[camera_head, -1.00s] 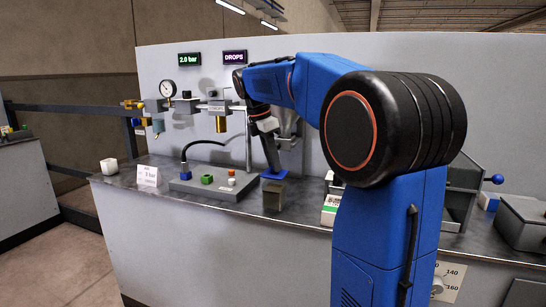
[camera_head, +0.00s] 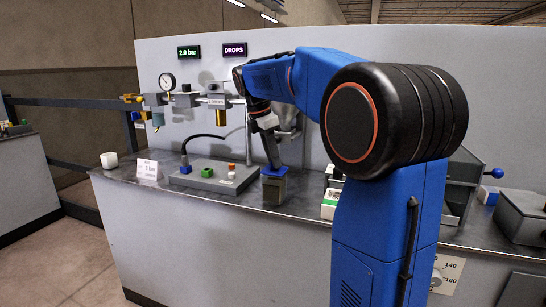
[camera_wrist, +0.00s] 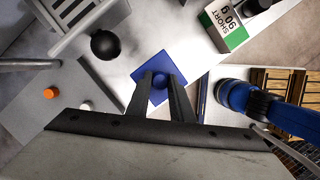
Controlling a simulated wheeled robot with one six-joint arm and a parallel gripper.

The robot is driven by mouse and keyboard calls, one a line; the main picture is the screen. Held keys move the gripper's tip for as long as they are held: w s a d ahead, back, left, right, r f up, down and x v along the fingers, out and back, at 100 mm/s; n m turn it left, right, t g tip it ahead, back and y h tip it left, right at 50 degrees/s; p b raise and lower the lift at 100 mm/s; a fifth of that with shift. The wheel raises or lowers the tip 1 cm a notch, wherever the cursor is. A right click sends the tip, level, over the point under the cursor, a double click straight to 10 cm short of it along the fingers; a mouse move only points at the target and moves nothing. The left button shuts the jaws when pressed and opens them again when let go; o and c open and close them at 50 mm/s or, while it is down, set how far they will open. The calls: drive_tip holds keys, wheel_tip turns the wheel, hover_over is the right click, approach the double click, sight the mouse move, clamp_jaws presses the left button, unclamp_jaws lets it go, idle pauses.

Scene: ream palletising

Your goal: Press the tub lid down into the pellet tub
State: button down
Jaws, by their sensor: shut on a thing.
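The tub lid (camera_head: 273,170) is a blue square plate with a small round blue knob. It lies level across the top of the pellet tub (camera_head: 274,190), a small olive-grey box at the counter's front edge. I cannot tell whether the lid touches the rim or sits in it. My gripper (camera_wrist: 160,89) is shut on the lid's knob, with the lid (camera_wrist: 150,72) showing around the fingertips in the wrist view. The lid hides the tub's inside, and the tub is not visible in the wrist view.
A grey base plate (camera_head: 190,181) with blue, green and orange-topped pieces lies left of the tub. A green-and-white box (camera_head: 329,206) stands to its right. A white cup (camera_head: 109,160) and a sign (camera_head: 147,170) are at the far left. Regulators hang on the panel behind.

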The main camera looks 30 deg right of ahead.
sight(269, 170)
drive_tip(key=shift+f, duration=0.75)
drive_tip(key=c, duration=1.5)
unclamp_jaws()
drive_tip(key=shift+a+r, duration=0.1)
drive_tip(key=shift+r, duration=0.1)
drive_tip(key=shift+r, duration=0.2)
drive_tip(key=shift+a+r, duration=0.25)
drive_tip(key=shift+r, duration=0.45)
drive_tip(key=shift+r, duration=0.3)
drive_tip(key=shift+v, duration=1.15)
drive_tip(key=shift+a+r, duration=0.15)
drive_tip(key=shift+r, duration=0.15)
